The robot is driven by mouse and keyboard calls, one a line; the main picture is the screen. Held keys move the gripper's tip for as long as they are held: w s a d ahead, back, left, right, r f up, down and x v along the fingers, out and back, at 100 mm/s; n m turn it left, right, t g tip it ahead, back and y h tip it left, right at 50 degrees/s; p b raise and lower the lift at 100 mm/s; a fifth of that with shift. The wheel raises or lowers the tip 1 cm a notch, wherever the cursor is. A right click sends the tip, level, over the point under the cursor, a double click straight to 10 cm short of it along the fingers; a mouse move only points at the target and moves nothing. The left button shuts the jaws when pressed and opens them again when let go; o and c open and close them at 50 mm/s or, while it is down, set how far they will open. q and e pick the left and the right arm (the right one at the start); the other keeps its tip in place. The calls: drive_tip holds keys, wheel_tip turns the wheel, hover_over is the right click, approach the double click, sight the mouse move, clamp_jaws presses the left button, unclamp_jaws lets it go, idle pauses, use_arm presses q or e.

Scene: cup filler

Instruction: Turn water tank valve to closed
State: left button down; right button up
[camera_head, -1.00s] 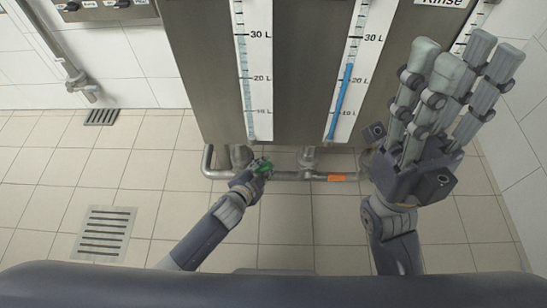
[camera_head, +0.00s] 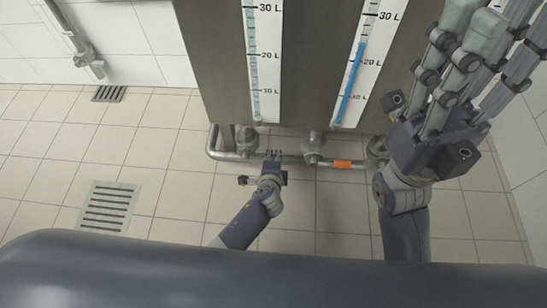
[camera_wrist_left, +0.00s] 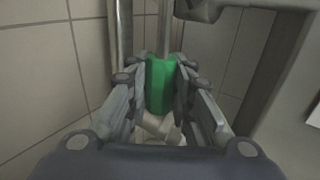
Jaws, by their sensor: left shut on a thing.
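The steel water tank (camera_head: 215,70) has gauge strips on its front, and a pipe (camera_head: 228,156) runs beneath it. My left gripper (camera_head: 272,158) is at this pipe, low under the tank. In the left wrist view, a green valve handle (camera_wrist_left: 160,86) stands between the fingers, which are shut on it. In the head view the handle is mostly hidden by the gripper. My right gripper (camera_head: 462,60) is in front of the tank's right side, close to the camera, with its fingers extended, apart and empty.
An orange-marked part (camera_head: 342,164) sits on the pipe to the right of my left gripper. Floor drains (camera_head: 108,205) lie at the left. A wall pipe (camera_head: 85,55) is at the upper left. The tiled floor at the left is otherwise clear.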

use_arm(q)
drive_tip(key=shift+s+f, duration=0.2)
drive_tip(key=shift+f, duration=0.05)
drive_tip(key=c, duration=1.8)
unclamp_jaws()
drive_tip(key=o, duration=0.4)
drive_tip(key=shift+r, duration=0.1)
drive_tip(key=shift+w, duration=0.1)
drive_tip(key=v, duration=1.2)
